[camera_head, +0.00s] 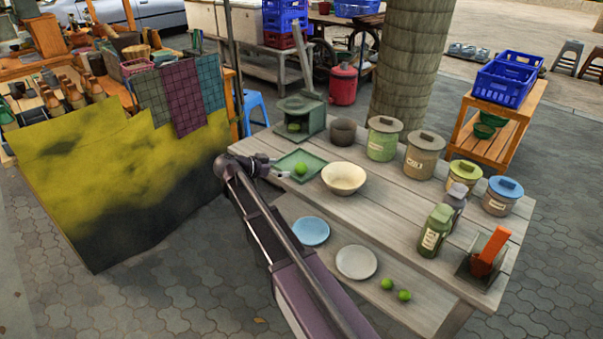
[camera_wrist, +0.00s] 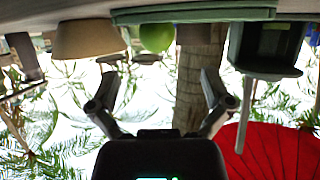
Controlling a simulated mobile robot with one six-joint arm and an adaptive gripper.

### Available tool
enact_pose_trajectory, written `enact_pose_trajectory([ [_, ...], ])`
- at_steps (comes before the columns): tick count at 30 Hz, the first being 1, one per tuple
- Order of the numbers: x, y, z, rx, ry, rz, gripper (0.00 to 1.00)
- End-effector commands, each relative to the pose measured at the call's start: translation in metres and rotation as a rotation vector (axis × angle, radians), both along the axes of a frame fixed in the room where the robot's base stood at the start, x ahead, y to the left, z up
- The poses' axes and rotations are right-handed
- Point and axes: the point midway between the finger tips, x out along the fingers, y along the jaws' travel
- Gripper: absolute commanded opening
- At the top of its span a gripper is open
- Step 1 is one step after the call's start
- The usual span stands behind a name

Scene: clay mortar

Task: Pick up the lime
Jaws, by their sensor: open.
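A bright green lime (camera_head: 301,169) rests on a square green tray (camera_head: 285,166) on the wooden table. My gripper (camera_head: 279,173) is close to the left of this lime, low over the tray's near left edge. In the wrist view, which looks upside down, the lime (camera_wrist: 157,37) lies beyond and between the two spread fingers (camera_wrist: 158,78), with the tray's rim (camera_wrist: 200,14) at the top. The fingers are open, with nothing between them. Two more limes (camera_head: 386,283) (camera_head: 404,295) lie at the table's front, and another green fruit (camera_head: 294,127) sits in a dark green stand.
A cream bowl (camera_head: 344,178) stands just right of the tray. The green stand (camera_head: 301,106) and a brown pot (camera_head: 342,131) are behind it. Blue (camera_head: 311,231) and grey (camera_head: 356,262) plates lie in front. Lidded jars (camera_head: 384,142) line the back.

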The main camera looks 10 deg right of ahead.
Motion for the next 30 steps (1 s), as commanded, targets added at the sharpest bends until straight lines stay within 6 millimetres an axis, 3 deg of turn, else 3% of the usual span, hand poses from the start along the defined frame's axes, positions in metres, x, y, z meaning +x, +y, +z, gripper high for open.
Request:
enact_pose_trajectory([
  [6,0.007,-0.018,-0.009,0.000,0.000,0.000,1.00],
  [22,0.009,-0.024,-0.012,0.000,0.001,0.000,1.00],
  [30,0.016,-0.049,-0.024,0.000,0.000,0.000,1.00],
])
